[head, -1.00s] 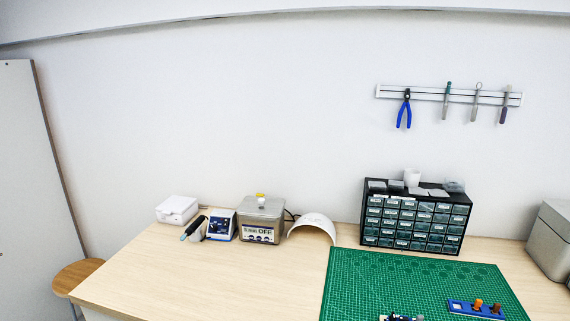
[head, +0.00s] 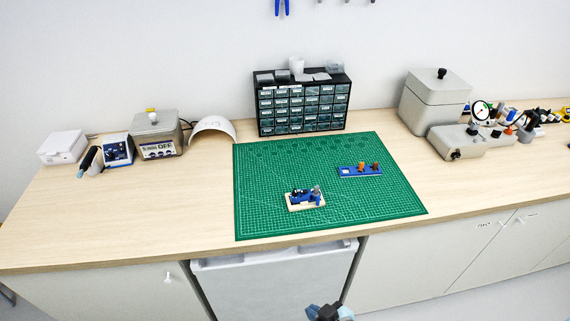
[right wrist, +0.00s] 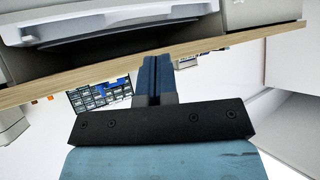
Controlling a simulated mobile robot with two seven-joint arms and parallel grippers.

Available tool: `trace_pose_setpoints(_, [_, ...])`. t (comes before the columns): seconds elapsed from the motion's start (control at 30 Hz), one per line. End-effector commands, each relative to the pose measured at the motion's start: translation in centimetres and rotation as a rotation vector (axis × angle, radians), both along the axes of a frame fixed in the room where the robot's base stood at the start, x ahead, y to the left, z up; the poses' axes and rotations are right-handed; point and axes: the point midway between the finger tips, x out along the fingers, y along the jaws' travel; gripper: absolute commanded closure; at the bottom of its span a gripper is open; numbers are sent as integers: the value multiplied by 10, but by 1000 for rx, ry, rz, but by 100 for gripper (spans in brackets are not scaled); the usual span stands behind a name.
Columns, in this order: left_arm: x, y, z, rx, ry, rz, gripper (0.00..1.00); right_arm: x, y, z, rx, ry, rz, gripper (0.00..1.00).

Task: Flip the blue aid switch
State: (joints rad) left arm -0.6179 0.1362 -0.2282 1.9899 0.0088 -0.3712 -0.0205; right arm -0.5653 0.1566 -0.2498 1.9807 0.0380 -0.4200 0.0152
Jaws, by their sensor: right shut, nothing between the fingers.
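A small blue device with dark and grey parts (head: 300,195) sits on a cream block (head: 308,207) on the green mat (head: 255,220). It looks like the blue aid; its switch is too small to make out. A blue strip (head: 346,171) with an orange and a brown peg lies behind it to the right. My right gripper (head: 330,310) is at the bottom edge of the head view, in front of the bench and well apart from the aid. In the right wrist view its blue fingers (right wrist: 155,80) are shut and empty. My left gripper is not in view.
The wooden bench's front edge (right wrist: 215,42) crosses the right wrist view near the fingers. A drawer cabinet (head: 302,105) stands behind the mat. A grey lidded box (head: 432,105) stands at right, small devices at left.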

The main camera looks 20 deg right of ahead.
Motion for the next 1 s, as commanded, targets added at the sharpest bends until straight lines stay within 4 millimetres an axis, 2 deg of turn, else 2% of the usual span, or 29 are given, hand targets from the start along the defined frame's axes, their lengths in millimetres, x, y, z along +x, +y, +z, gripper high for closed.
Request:
trace_pose_setpoints(0.3, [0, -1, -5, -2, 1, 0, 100, 95, 24, 24, 120, 135, 42, 100])
trace_pose_setpoints(0.53, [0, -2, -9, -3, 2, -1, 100, 155, 26, 51, 140, 276, 44, 100])
trace_pose_setpoints(0.77, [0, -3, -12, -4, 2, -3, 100, 207, 10, 88, 102, 416, -9, 100])
trace_pose_setpoints(1.0, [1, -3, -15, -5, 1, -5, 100, 251, -27, 140, 26, 545, -134, 100])
